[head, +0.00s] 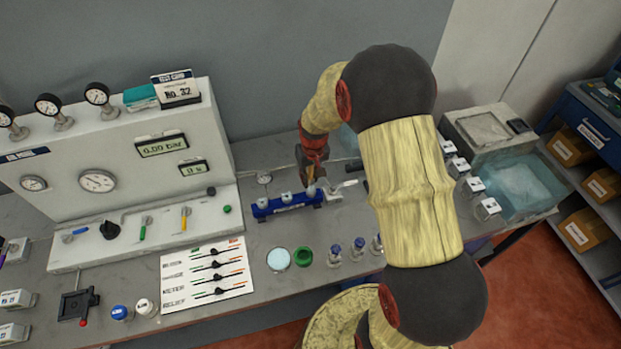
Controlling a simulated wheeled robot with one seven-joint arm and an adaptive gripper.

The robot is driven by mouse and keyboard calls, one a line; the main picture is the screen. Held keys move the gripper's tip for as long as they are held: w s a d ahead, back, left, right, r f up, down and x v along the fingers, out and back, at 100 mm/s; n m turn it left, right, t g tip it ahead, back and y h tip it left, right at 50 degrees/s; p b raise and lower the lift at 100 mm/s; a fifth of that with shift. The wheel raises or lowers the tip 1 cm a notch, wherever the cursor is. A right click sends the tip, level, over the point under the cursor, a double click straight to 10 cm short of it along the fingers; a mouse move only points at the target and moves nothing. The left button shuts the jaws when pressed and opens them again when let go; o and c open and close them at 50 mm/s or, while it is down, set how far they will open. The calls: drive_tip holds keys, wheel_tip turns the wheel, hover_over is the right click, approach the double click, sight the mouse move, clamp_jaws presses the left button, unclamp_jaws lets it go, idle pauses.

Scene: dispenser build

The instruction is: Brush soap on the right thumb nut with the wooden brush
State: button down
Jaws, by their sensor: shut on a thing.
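My gripper (312,172) reaches down over the right end of a blue block (288,209) on the bench. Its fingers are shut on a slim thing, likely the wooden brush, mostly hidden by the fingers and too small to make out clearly. Along the block stand small pale knobs, a left one (262,202) and a middle one (287,198), which look like thumb nuts. The right one is at or behind the fingertips, and I cannot tell whether the brush touches it. A round dish with pale blue liquid (278,259), perhaps the soap, stands in front of the block.
A green ring (303,256) and several small bottles (335,254) stand right of the dish. A white lever card (207,274) lies to the left. A gauge panel (118,174) fills the left. A clear water tank (520,190) stands far right, beyond my arm.

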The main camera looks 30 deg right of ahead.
drive_tip(key=shift+s+a, duration=0.1)
drive_tip(key=shift+s, duration=0.45)
drive_tip(key=shift+w, duration=0.15)
drive_tip(key=shift+w+f, duration=0.1)
drive_tip(key=shift+w, duration=0.35)
drive_tip(key=shift+s, duration=0.6)
drive_tip(key=shift+w, duration=0.2)
drive_tip(key=shift+w, duration=0.45)
